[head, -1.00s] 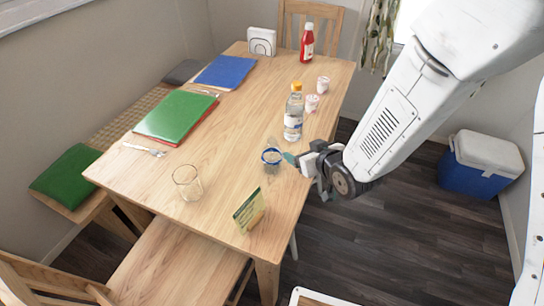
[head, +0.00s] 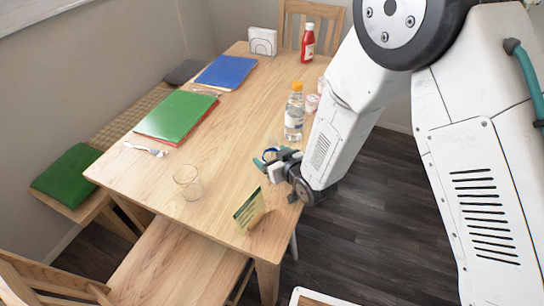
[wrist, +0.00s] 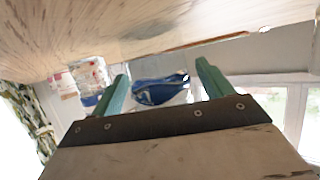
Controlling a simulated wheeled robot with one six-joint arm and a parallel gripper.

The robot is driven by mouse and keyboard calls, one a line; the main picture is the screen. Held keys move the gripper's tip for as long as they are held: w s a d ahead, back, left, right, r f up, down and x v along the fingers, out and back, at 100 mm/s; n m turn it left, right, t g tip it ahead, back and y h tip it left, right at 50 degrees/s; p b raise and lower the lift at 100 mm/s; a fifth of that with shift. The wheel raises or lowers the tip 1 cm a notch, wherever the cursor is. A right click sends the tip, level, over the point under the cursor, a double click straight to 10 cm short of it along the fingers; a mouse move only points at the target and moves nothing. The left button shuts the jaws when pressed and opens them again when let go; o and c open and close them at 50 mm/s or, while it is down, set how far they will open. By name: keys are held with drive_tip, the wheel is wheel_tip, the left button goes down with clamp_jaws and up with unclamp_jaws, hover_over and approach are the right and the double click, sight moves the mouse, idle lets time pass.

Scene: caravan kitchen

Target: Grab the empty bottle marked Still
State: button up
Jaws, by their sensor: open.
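A clear bottle with an orange cap and a pale label (head: 294,112) stands upright on the wooden table (head: 225,150) near its right edge. The label's words are too small to read. My gripper (head: 268,158) is open, low at the table's right side, nearer the camera than the bottle and apart from it. A small blue-rimmed container (head: 270,152) is partly hidden behind my gripper. In the wrist view, a blue and whitish thing (wrist: 160,90) shows between the green fingers (wrist: 160,88); I cannot tell whether it is that container.
A folded card (head: 250,210) stands close in front of my gripper, and an empty glass (head: 188,182) is to its left. Small white cups (head: 312,103) and a red ketchup bottle (head: 307,43) stand beyond the clear bottle. The table's middle is clear.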

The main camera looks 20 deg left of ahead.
drive_tip(key=c, duration=1)
drive_tip(key=shift+c, duration=0.2)
drive_tip(key=shift+r, duration=0.15)
